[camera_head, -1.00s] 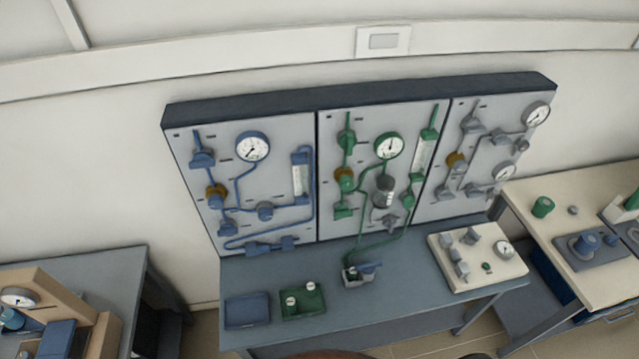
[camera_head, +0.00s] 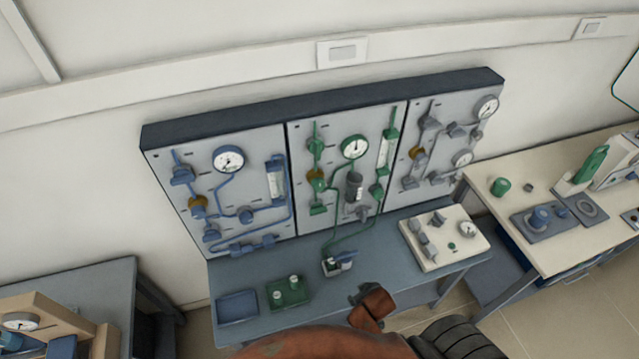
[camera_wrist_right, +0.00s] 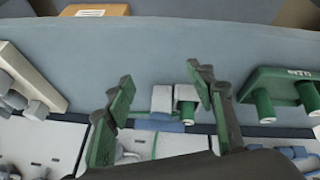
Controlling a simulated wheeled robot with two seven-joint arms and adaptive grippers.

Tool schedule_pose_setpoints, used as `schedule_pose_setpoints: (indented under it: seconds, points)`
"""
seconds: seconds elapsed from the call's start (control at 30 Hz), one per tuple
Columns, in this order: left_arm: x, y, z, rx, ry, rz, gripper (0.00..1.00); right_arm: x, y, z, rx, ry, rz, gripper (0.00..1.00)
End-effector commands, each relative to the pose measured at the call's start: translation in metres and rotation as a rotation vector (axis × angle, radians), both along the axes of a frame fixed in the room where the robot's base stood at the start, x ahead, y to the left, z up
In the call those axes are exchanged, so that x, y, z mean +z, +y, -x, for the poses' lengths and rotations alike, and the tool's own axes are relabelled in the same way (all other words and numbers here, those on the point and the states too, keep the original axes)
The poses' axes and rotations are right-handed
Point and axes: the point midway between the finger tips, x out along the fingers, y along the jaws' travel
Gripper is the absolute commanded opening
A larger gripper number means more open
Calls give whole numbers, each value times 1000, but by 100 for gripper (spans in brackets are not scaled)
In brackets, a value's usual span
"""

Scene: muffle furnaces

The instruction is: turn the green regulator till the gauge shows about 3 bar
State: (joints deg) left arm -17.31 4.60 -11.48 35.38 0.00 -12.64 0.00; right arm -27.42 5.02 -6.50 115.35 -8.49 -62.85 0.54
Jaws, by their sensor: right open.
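The green-piped panel (camera_head: 335,200) is the middle of three wall panels in the head view. Its round white gauge (camera_head: 355,147) is near the top; the reading is too small to tell. Green valve parts, a brass-coloured knob (camera_head: 317,176) and a dark grey cylinder (camera_head: 354,185) are on it; I cannot tell which part is the regulator. My left gripper is not in view.
The device (camera_head: 338,263) stands on the blue-grey bench below the panel. A green tray (camera_head: 304,299) and a blue tray (camera_head: 238,318) are to its left. A white box (camera_head: 428,258) with a gauge is to its right. A side table stands further right.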

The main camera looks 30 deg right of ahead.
Motion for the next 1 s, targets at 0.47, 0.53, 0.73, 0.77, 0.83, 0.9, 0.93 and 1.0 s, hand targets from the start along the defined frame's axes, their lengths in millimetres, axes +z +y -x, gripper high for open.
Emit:
schedule_pose_setpoints:
  seconds: [0.47, 0.53, 0.73, 0.77, 0.83, 0.9, 0.93, 1.0]
  points:
    - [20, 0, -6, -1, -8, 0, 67, 195, -42, -153, 144, -582, 487, 50]
    - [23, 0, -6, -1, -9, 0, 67, 230, -32, -174, 206, -671, 574, 50]
    - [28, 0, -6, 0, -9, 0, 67, 292, 7, -209, 377, -833, 740, 50]
    - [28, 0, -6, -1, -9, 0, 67, 296, 11, -212, 393, -843, 754, 50]
    - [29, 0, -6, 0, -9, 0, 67, 302, 17, -217, 418, -859, 771, 50]
    - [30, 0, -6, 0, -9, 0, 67, 305, 18, -224, 427, -867, 778, 50]
    - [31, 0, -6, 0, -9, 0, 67, 305, 18, -227, 429, -866, 779, 50]
    - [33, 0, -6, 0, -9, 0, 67, 306, 15, -237, 428, -867, 780, 50]
